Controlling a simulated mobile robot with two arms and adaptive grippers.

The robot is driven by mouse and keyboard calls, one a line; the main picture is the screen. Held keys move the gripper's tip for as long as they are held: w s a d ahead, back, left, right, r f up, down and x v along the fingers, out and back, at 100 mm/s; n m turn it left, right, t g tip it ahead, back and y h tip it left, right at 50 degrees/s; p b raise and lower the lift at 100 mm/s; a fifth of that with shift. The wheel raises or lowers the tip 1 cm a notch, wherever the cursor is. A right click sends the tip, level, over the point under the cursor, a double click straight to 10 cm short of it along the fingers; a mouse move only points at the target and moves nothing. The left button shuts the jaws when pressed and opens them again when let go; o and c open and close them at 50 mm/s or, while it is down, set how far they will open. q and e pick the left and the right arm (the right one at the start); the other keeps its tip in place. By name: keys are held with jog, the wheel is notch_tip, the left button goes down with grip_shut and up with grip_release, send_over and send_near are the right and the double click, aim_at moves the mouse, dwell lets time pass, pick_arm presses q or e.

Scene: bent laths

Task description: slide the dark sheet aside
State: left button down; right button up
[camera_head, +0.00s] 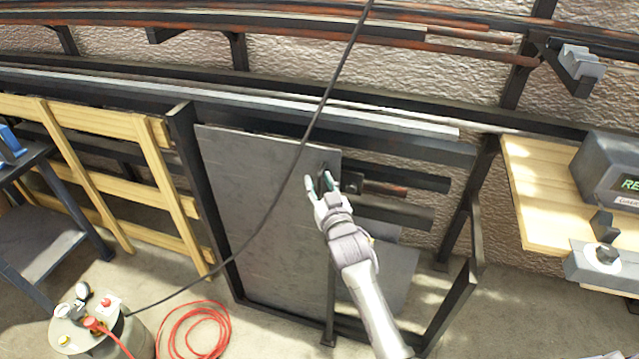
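The dark sheet (240,210) stands upright in a dark metal rack, covering the rack's left part. My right gripper (320,183) is at the sheet's upper right edge, with its fingers pointing up. The two fingers look spread, near a small dark part at that edge. I cannot tell whether they touch it. My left gripper is not in view.
The dark rack (470,285) has open room right of the sheet, with dark bars and a rusty-ended bar (385,189) behind. A black cable crosses in front of the sheet. A wooden pallet (150,165) leans at left; a red hose (195,325) lies on the floor.

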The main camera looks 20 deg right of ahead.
jog(key=shift+s+f, duration=0.1)
jog(key=s, duration=1.1)
jog(key=shift+s, duration=0.4)
jog(key=s+a+f+n+g, duration=0.1)
jog(key=s+f+g, duration=0.25)
jog(key=f, duration=0.85)
jog(key=s+f+g+y, duration=0.15)
jog(key=s+f, duration=0.35)
jog(key=f, duration=0.6)
jog(key=s+a+f+n+g, duration=0.1)
jog(key=s+f+g, duration=0.25)
jog(key=f, duration=0.85)
jog(key=s+d+f+g, duration=0.2)
jog(key=s+f, duration=0.4)
jog(key=s, duration=0.5)
jog(key=s+d+f+g+h, duration=0.1)
jog(key=s+d+f+g, duration=0.2)
jog(key=s+f, duration=0.3)
jog(key=s+d+f+g, duration=0.2)
jog(key=s+f, duration=0.4)
jog(key=s, duration=1)
jog(key=shift+s+d+f+n+g+p, duration=0.15)
jog(key=shift+s+f+n+g+p, duration=0.2)
jog(key=shift+g, duration=0.4)
jog(key=shift+h, duration=0.25)
